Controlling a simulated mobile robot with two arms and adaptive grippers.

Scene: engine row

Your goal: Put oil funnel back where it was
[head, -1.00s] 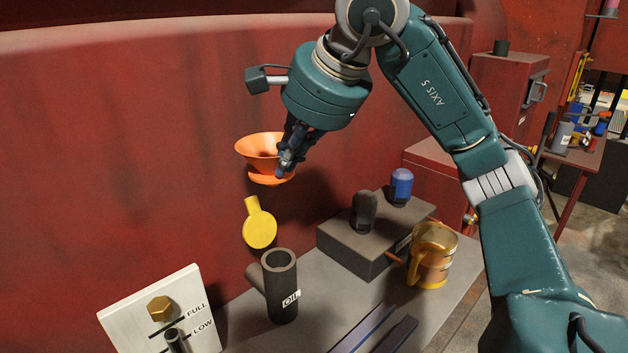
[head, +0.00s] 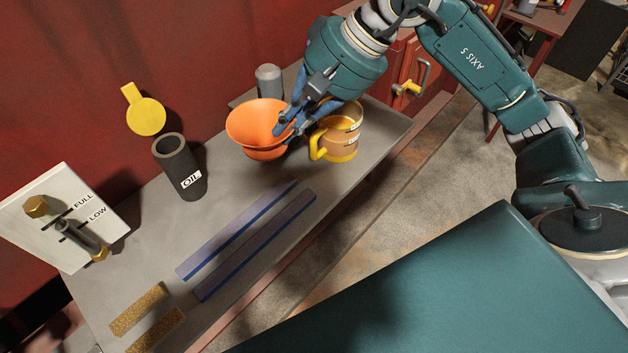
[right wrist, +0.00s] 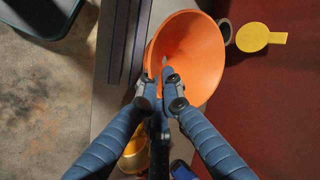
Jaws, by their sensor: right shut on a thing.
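The orange oil funnel (head: 258,122) is held by its rim in my right gripper (head: 284,132), wide mouth up and tilted. In the head view it shows over the back of the grey shelf, right of the dark upright OIL tube (head: 182,172) and beside the brass jug with a yellow handle (head: 341,136). In the right wrist view, the fingers (right wrist: 163,82) are closed on the near rim of the funnel (right wrist: 195,55). My left gripper is not in view.
A yellow round cap (head: 147,116) is at the red wall behind the tube. A white FULL/LOW plate (head: 80,185) stands at left. Two dark strips (head: 240,228) and two brass-coloured bars (head: 137,308) lie on the grey shelf (head: 160,240). A grey cylinder (head: 268,78) stands behind the funnel.

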